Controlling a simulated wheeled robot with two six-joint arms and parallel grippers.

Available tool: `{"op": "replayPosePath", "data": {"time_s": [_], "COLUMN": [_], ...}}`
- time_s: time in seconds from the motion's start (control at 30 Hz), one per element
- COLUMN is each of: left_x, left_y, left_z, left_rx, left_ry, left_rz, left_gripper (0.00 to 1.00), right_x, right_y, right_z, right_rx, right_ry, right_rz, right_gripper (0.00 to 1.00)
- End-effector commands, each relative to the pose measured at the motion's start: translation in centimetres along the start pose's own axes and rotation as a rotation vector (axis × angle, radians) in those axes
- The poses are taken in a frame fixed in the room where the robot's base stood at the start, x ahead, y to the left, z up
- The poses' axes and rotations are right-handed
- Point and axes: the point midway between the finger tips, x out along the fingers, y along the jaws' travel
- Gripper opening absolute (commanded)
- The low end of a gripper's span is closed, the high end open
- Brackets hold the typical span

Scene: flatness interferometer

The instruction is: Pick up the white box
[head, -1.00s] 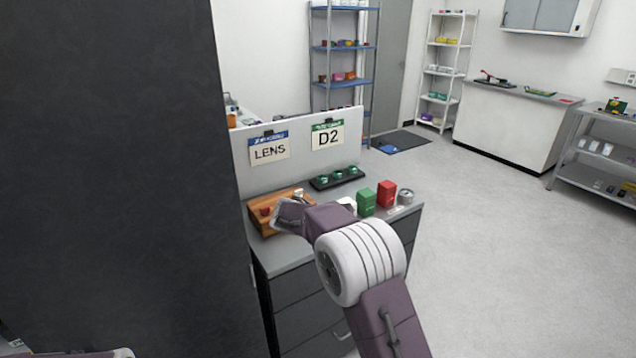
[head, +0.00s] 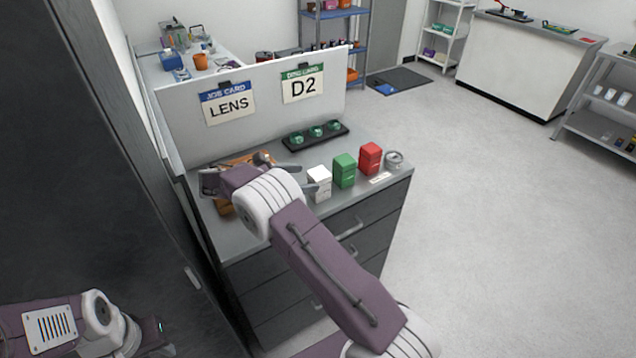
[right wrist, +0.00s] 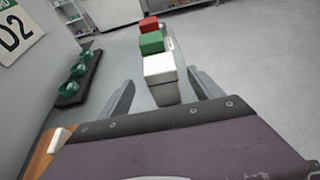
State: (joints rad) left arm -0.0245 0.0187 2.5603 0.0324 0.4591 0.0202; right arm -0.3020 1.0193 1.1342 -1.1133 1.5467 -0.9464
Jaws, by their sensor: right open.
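The white box (head: 320,178) stands upright on the grey cabinet top, at the left end of a row with a green box (head: 344,171) and a red box (head: 370,158). My right gripper (head: 309,184) is at the white box, coming from the left; my own wrist hides part of it in the head view. In the right wrist view, its two fingers are open and apart, with the white box (right wrist: 160,68) showing in the gap between them. No grip on it shows. Only links of my left arm show at the lower left; its gripper cannot be made out.
A black tray with green-topped pieces (head: 292,146) lies behind the row. A wooden tray (head: 223,208) is partly hidden by my right wrist. An upright panel (head: 270,112) with LENS and D2 cards backs the cabinet.

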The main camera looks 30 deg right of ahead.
Motion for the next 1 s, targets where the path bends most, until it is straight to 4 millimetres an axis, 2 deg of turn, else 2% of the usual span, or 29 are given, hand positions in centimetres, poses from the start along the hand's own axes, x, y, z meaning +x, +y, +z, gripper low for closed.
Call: {"op": "replayPosePath", "data": {"time_s": [0.13, 0.33, 0.47, 0.73, 1.0], "left_x": [-0.1, -0.4, -0.4, -1.0, -1.0], "left_y": [0.0, 0.0, 0.0, 0.0, 0.0], "left_z": [0.0, -0.1, -0.1, -0.1, -0.1], "left_rx": [0.000, 0.000, 0.000, 0.000, 0.000], "left_ry": [0.000, 0.000, 0.000, 0.000, 0.000], "left_rz": [0.000, 0.000, 0.000, 0.000, 0.000], "left_gripper": [0.34, 0.34, 0.34, 0.34, 0.34], "right_x": [0.4, 3.5, 4.1, 8.5, 9.1], "right_y": [0.0, -0.1, -0.1, -0.5, -0.4], "right_z": [0.1, 0.1, 0.0, -0.3, -0.4], "right_rx": [0.001, 0.000, 0.001, 0.002, 0.001], "right_ry": [0.000, 0.000, 0.000, 0.001, 0.001], "right_rz": [0.000, -0.003, 0.000, -0.002, 0.001], "right_gripper": [0.75, 0.75, 0.75, 0.75, 0.75]}}
